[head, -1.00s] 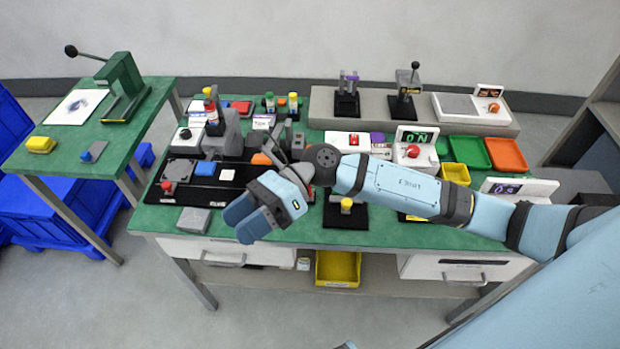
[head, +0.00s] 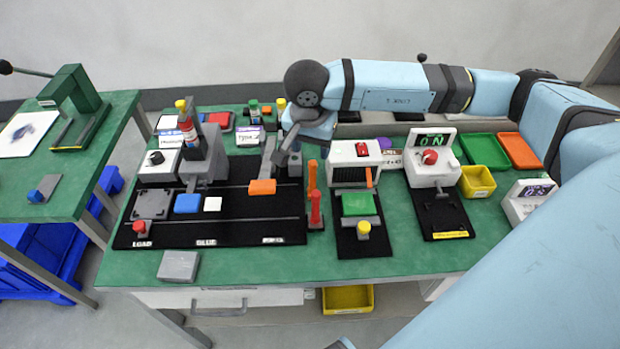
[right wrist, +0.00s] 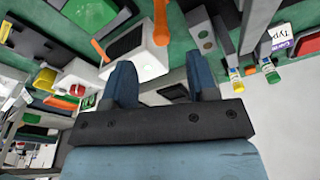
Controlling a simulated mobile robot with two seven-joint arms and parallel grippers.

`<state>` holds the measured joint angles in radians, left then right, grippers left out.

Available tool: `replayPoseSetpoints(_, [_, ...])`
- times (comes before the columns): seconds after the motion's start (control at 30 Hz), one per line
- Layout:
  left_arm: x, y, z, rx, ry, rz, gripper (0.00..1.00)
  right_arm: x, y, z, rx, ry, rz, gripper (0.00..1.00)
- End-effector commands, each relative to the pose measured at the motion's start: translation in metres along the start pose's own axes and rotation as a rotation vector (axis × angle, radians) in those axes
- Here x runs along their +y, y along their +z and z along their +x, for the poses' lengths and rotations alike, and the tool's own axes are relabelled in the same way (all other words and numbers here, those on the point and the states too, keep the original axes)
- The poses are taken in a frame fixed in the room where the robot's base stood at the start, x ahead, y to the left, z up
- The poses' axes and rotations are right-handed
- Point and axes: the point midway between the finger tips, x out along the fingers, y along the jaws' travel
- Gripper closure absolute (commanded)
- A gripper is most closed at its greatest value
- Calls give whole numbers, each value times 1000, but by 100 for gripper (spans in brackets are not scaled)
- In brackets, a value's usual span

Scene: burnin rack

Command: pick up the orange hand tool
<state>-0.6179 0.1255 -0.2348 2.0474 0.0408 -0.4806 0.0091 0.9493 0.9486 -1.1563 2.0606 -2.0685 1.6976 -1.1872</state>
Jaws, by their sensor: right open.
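A slim orange upright piece (head: 312,174), which looks like the orange hand tool, stands behind a red handle (head: 315,210) at the middle of the green bench. It also shows at the top of the right wrist view (right wrist: 160,22), beyond the fingers and beside a white box. Its lower end is hidden in the head view. My right gripper (right wrist: 162,82) is open and empty, its two blue fingers wide apart and clear of the orange piece. My left gripper is not in view.
A white box (head: 355,152) with an orange lever (head: 369,177) stands right of the orange piece. A grey lever with an orange end (head: 262,187) is on the left, over a black fixture board (head: 235,228). The bench's front strip is mostly clear.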

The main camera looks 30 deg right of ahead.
Motion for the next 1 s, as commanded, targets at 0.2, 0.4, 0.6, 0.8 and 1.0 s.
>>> replayPoseSetpoints(0.2, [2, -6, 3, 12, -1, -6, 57, 0, 0, 34, -2, 0, 0, 47])
replayPoseSetpoints(0.4, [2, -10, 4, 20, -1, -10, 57, 0, 0, 45, -1, -1, 0, 47])
replayPoseSetpoints(0.6, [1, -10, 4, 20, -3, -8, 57, 0, 1, 71, -3, 1, 1, 47])
replayPoseSetpoints(0.8, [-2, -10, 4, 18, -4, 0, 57, -1, 1, 95, -2, -2, -1, 47])
replayPoseSetpoints(1.0, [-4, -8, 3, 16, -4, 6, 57, -1, 1, 96, -2, -3, 0, 47])
